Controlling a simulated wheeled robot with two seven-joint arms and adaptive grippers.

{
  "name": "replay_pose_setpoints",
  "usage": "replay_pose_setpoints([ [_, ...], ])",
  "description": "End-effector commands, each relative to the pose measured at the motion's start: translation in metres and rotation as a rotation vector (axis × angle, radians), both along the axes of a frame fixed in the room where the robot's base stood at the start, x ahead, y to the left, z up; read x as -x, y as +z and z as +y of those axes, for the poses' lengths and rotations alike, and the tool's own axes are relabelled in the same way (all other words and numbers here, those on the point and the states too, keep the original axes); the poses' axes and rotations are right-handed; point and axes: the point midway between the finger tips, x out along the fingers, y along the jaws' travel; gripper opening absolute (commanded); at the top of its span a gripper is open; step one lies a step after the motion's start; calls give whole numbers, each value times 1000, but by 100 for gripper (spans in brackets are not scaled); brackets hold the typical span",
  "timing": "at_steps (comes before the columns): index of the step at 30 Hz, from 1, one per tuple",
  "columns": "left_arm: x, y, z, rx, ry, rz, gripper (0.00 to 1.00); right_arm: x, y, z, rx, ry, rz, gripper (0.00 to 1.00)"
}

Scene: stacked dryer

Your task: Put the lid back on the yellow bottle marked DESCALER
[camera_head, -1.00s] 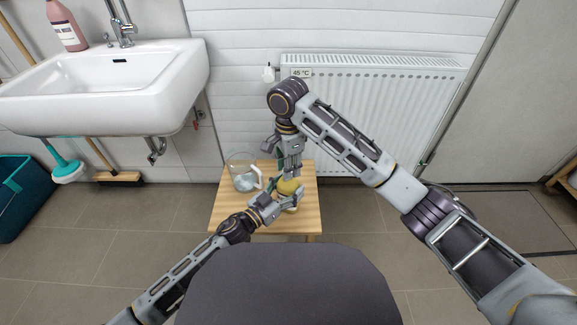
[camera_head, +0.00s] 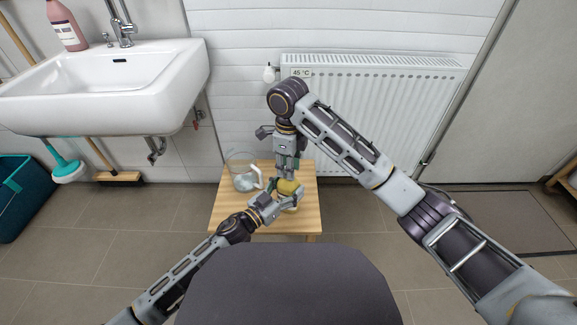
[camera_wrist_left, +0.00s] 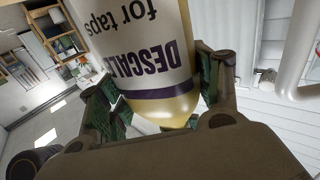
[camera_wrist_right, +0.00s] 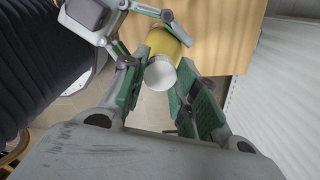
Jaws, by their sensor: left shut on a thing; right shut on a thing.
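The yellow DESCALER bottle (camera_head: 287,188) is held over the small wooden table, with its label (camera_wrist_left: 160,62) filling the left wrist view. My left gripper (camera_head: 280,198) is shut on the bottle's body, its green pads on both sides. My right gripper (camera_head: 288,177) is above the bottle, pointing down, shut on the white lid (camera_wrist_right: 160,73). In the right wrist view the lid is in line with the yellow bottle (camera_wrist_right: 166,42) beyond it. I cannot tell whether the lid touches the neck or how it is seated.
A clear jug (camera_head: 243,174) with a pale handle stands on the left of the wooden table (camera_head: 230,216). A radiator (camera_head: 400,110) is behind the right arm. A sink (camera_head: 110,80) is at the left. The table's front right part is clear.

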Motion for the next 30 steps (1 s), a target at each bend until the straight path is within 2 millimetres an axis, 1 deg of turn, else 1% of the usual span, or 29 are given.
replay_pose_setpoints([
  [5,1,-1,0,-1,0,2,0,0,0,0,-1,-67,-1,23],
  [14,1,-1,0,-1,0,2,0,0,0,0,-1,-71,-1,23],
  [15,1,-1,0,-1,0,2,0,0,0,0,-1,-71,-1,35],
  [19,1,-1,0,-1,0,2,0,0,0,0,-1,-70,-1,51],
  [26,0,-1,0,-1,0,2,0,0,0,0,0,-70,0,51],
  [27,0,-1,0,-1,0,2,0,0,0,0,0,-70,0,49],
  [30,0,-1,0,-1,0,2,0,0,0,0,0,-65,0,49],
])
